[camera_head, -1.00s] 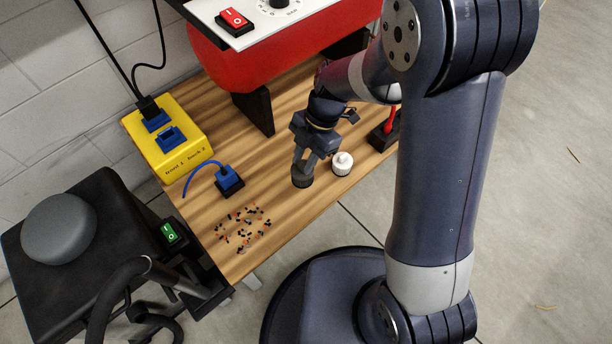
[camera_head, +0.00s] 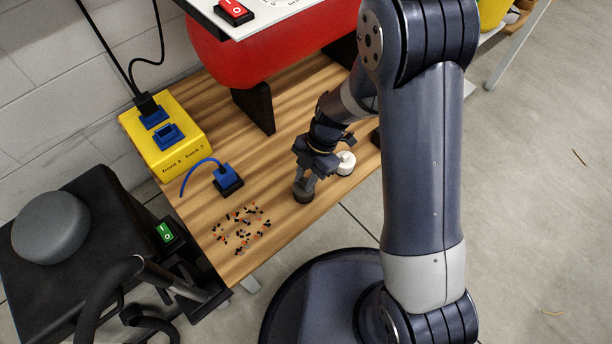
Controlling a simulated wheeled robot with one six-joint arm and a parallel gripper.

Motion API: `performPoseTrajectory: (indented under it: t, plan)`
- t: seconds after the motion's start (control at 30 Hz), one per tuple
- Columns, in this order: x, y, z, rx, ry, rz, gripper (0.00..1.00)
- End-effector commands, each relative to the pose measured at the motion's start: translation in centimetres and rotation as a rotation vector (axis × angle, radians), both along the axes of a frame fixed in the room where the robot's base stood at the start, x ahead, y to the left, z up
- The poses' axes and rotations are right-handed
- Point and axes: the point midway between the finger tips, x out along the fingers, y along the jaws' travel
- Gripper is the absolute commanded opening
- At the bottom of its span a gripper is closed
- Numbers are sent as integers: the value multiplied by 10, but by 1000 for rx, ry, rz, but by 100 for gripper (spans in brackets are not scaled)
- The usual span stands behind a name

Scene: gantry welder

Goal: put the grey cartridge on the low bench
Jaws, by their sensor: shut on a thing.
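The grey cartridge (camera_head: 303,194) is a short dark grey cylinder, held upright at the tips of my gripper (camera_head: 305,181). My gripper points down and is shut on it. The cartridge is over the front part of the low wooden bench (camera_head: 205,217), at or just above its top. I cannot tell if its base touches the wood. A white cartridge-like piece (camera_head: 345,164) stands on the bench just to the right and behind, close to my gripper.
Small scattered bits (camera_head: 240,230) lie to the left of the cartridge. A blue plug block (camera_head: 228,180) and yellow socket box (camera_head: 165,135) stand further left. A red machine (camera_head: 270,50) on dark legs stands behind. A black unit (camera_head: 60,275) adjoins the bench at left.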

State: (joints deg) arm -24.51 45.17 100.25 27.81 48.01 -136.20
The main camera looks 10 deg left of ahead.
Motion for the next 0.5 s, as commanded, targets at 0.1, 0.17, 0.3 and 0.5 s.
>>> performPoseTrajectory:
  t: [0.1, 0.17, 0.3, 0.5]
  plan:
    - [0, 0, -4, 0, 0, 0, 2]
    - [0, 0, -2, 0, 0, 0, 29]
    - [0, 0, -2, 0, 0, 0, 40]
    - [0, 0, -2, 0, 0, 0, 46]
